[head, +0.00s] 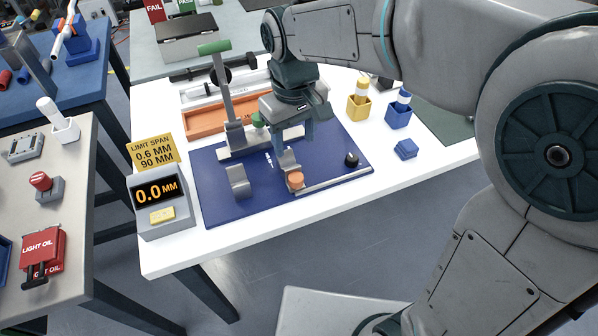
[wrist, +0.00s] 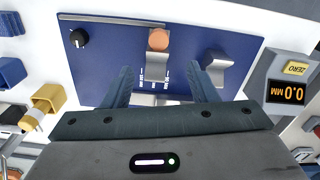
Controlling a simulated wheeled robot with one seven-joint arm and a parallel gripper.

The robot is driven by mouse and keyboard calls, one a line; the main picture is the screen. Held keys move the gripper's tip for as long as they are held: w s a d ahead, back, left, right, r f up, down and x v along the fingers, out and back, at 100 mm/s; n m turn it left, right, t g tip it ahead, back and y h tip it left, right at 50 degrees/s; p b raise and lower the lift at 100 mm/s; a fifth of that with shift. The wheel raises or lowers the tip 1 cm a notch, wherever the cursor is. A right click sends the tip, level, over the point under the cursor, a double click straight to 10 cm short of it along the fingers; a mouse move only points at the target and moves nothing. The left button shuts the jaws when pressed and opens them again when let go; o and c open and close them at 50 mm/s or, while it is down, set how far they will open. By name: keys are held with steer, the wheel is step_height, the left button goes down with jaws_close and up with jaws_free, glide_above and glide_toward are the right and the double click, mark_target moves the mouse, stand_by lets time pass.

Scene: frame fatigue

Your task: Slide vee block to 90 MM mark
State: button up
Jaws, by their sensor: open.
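My gripper (head: 292,145) is open above the blue plate (head: 215,205). In the wrist view its two fingers (wrist: 159,70) stand apart on either side of a grey piece with an orange knob (wrist: 158,40). The orange knob (head: 295,181) also shows in the head view. A separate grey notched block (head: 238,183) stands to the left on the plate; in the wrist view this block (wrist: 217,64) lies beyond the right finger. I cannot tell for sure which grey piece is the vee block. White scale marks (wrist: 141,75) flank the middle piece, but their figures are too small to read.
A gauge (head: 163,202) reads 0.0 MM beside the plate, under a yellow sign (head: 153,152) reading LIMIT SPAN 0.6 MM 90 MM. A black knob (head: 351,160) is at the plate's right. A green-handled lever (head: 222,85) rises behind. Yellow (head: 359,107) and blue (head: 398,115) holders stand farther right.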

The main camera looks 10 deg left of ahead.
mark_target(296, 177)
step_height(296, 177, down, 12)
steer(key=shift+d+r+b, duration=0.1)
steer(key=shift+r+b, duration=0.15)
steer(key=shift+b, duration=0.2)
